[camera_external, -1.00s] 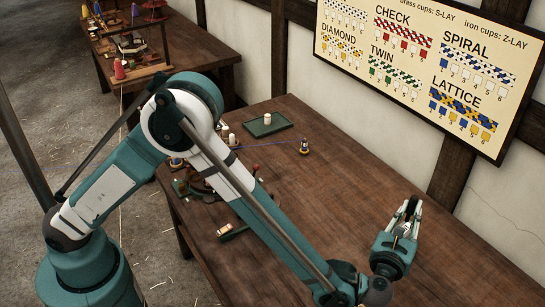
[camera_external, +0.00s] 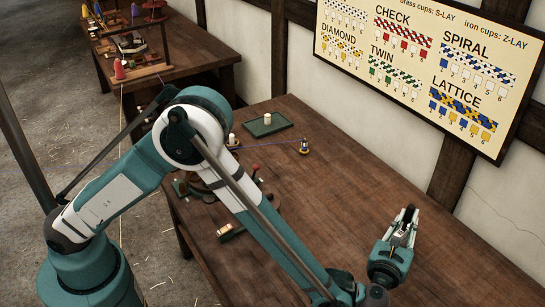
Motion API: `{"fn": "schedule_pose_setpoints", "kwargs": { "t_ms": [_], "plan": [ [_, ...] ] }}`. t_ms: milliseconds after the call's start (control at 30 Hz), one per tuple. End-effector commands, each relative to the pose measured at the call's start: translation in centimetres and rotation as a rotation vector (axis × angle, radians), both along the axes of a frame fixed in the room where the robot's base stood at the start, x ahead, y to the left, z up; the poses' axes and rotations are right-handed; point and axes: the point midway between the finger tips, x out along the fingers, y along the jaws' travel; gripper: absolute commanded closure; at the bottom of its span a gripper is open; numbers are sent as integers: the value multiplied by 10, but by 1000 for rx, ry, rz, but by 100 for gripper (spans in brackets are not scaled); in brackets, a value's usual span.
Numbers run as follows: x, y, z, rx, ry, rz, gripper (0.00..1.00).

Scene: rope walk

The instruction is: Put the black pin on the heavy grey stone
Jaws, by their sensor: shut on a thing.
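My gripper (camera_external: 408,222) is above the right part of the long wooden table, with its fingers pointing up the picture, away from my arm. It is shut on a small dark thing between the fingers. This may be the black pin, but it is too small and too covered by the fingers to be sure. I cannot make out the heavy grey stone; my arm covers part of the table.
A green tray (camera_external: 285,124) with a white cylinder (camera_external: 267,118) is at the table's far end. A small bobbin-like piece (camera_external: 304,147) stands nearby, with a blue thread running left. A small wooden block (camera_external: 231,231) lies near the left edge. The table's middle is clear.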

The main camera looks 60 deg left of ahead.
Motion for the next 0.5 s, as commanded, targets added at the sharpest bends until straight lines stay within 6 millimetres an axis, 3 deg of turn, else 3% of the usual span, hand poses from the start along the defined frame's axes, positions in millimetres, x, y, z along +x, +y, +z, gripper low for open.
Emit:
{"fn": "schedule_pose_setpoints", "kwargs": {
  "t_ms": [200, 233, 333, 500],
  "plan": [
    [0, 0, -3, 0, 0, 0, 100],
    [0, 0, -3, 0, 0, 0, 83],
    [0, 0, -2, 0, 0, 0, 70],
    [0, 0, -2, 0, 0, 0, 70]
  ]
}}
